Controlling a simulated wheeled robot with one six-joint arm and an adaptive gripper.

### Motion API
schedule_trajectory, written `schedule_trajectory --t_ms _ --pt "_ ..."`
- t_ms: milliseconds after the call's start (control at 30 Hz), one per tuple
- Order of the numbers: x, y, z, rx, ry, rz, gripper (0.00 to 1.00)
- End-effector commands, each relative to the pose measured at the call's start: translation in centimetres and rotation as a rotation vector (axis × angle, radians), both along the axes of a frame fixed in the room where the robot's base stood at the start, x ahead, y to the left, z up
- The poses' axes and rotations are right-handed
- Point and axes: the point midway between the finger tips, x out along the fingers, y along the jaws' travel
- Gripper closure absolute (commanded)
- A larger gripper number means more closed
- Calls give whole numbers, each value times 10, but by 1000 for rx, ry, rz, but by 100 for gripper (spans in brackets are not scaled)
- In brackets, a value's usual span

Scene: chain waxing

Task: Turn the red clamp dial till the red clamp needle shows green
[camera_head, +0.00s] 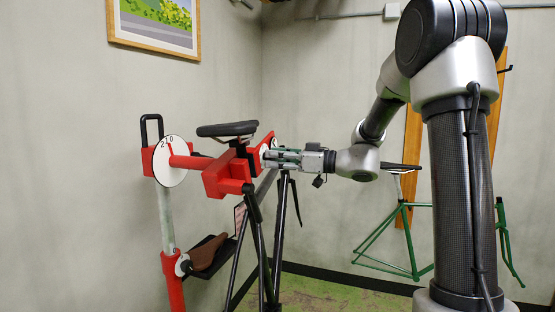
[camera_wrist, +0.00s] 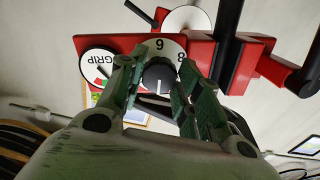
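The red clamp (camera_head: 228,178) is on a black stand in the head view. In the wrist view its dial is a black knob (camera_wrist: 158,76) with a white mark, set on a white numbered face. The round white gauge (camera_wrist: 97,66) marked GRIP is at its left, with red and green showing. A finger partly covers the gauge, and the needle reading is unclear. My gripper (camera_wrist: 159,77) has its green fingers on either side of the knob. I cannot tell whether they press on it. In the head view my gripper (camera_head: 285,158) reaches the clamp's right side.
A black saddle (camera_head: 228,129) is above the clamp. A white scale disc (camera_head: 171,160) is on a red stand at left, with a brown saddle (camera_head: 208,252) on a shelf below. A green frame (camera_head: 385,245) is at right by the wall.

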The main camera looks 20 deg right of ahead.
Motion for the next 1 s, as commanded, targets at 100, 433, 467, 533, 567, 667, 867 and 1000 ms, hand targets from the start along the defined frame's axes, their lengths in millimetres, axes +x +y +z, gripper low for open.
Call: schedule_trajectory --t_ms 100,433,467,533,567,667,867,1000 --pt "0 0 0 1 1 0 90" --pt "0 0 0 48 68 1 90" --pt "0 0 -1 58 81 1 90" --pt "0 0 -1 85 119 1 90" --pt "0 0 -1 97 137 1 90" --pt "-1 0 -1 147 205 1 90" --pt "-1 0 -1 258 358 0 90" --pt "-1 0 -1 336 465 0 90"
